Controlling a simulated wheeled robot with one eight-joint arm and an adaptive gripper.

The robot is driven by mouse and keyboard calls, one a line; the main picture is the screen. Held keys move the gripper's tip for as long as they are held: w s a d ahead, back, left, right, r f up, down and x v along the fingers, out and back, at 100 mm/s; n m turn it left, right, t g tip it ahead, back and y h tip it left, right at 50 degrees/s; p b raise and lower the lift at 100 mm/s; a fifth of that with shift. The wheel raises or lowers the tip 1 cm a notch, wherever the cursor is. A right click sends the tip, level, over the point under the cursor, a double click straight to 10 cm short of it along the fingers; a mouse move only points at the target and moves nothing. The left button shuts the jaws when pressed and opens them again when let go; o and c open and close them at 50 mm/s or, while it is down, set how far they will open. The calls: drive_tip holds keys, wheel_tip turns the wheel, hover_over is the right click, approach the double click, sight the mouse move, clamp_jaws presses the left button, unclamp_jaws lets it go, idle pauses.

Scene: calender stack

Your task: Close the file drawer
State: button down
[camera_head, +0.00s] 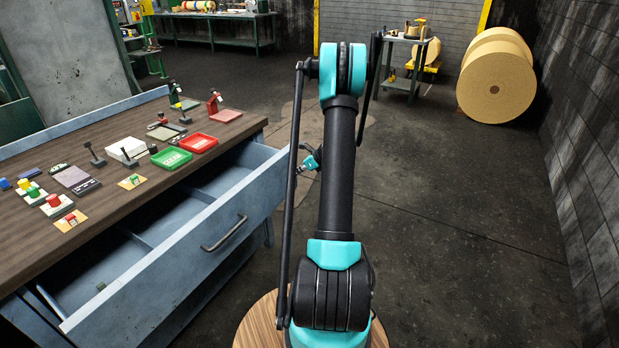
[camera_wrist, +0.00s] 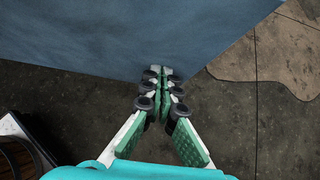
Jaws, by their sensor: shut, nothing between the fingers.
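The file drawer (camera_head: 185,262) is a blue-grey metal drawer pulled out of the workbench at the left in the head view. Its front carries a dark bar handle (camera_head: 224,233), and its divided inside shows. My gripper (camera_head: 308,163) is to the right of the drawer's far end, partly hidden by my arm. In the wrist view my gripper (camera_wrist: 161,73) is shut and empty, with its fingertips at the lower edge of a blue panel (camera_wrist: 140,35), likely the drawer front. I cannot tell whether they touch.
The wooden bench top (camera_head: 35,225) holds a green tray (camera_head: 171,158), a red tray (camera_head: 199,142) and several small items. Large tan rolls (camera_head: 497,85) and a small table (camera_head: 405,62) stand at the back. The floor (camera_head: 450,210) right of my arm is clear.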

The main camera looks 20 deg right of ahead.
sight(254, 157)
drive_tip(key=w+a, duration=0.4)
drive_tip(key=w, duration=0.2)
drive_tip(key=w+a, duration=0.4)
drive_tip(key=w, duration=0.2)
drive_tip(key=w+a, duration=0.5)
drive_tip(key=w, duration=0.1)
drive_tip(key=shift+a, duration=0.1)
drive_tip(key=shift+w+a, duration=0.2)
drive_tip(key=shift+w, duration=0.1)
drive_tip(key=shift+w+r, duration=0.1)
